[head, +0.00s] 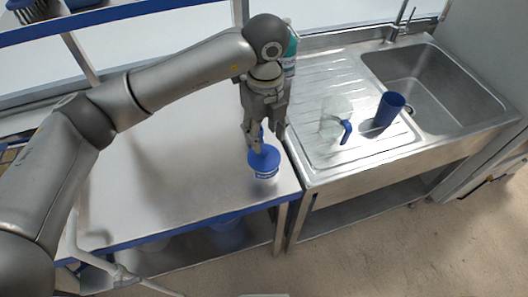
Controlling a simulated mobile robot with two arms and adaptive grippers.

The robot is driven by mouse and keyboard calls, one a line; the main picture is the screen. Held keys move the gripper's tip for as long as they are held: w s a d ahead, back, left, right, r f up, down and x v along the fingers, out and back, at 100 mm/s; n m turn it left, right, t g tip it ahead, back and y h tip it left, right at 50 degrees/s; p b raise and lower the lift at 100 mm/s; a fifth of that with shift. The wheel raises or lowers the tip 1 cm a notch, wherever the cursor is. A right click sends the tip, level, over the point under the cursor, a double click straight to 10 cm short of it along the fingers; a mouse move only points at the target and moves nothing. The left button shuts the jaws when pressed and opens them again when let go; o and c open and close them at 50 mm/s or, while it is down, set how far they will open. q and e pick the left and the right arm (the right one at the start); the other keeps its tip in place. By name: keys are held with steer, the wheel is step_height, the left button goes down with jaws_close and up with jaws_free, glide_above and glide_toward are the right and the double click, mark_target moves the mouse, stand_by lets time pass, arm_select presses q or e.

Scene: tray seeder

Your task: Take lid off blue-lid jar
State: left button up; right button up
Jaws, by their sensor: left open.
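The jar (266,173) stands upright near the front right corner of the blue-edged bench. Its blue lid (263,156) is on top and has a raised blue knob. My left gripper (254,143) points down at the lid from above, with its fingertips at the knob. It is open, and I cannot tell whether a finger touches the knob. The fingers hide part of the lid's far side. My right gripper is not in view.
A steel sink unit (330,172) adjoins the bench on the right. A clear jug with a blue handle (336,118) and a blue cup (389,109) stand on its drainer. A teal-labelled bottle (291,50) is behind my gripper. The bench's middle (180,150) is clear.

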mark_target(264, 151)
arm_select(q)
steer(key=shift+f, duration=0.7)
steer(key=shift+f+p, duration=0.4)
steer(key=shift+p, duration=0.05)
step_height(264, 151, down, 4)
steer(key=shift+a+r+p, duration=0.1)
steer(key=shift+r+p, duration=0.1)
steer(key=shift+p, duration=0.65)
steer(key=shift+f, duration=0.4)
steer(key=c, duration=1)
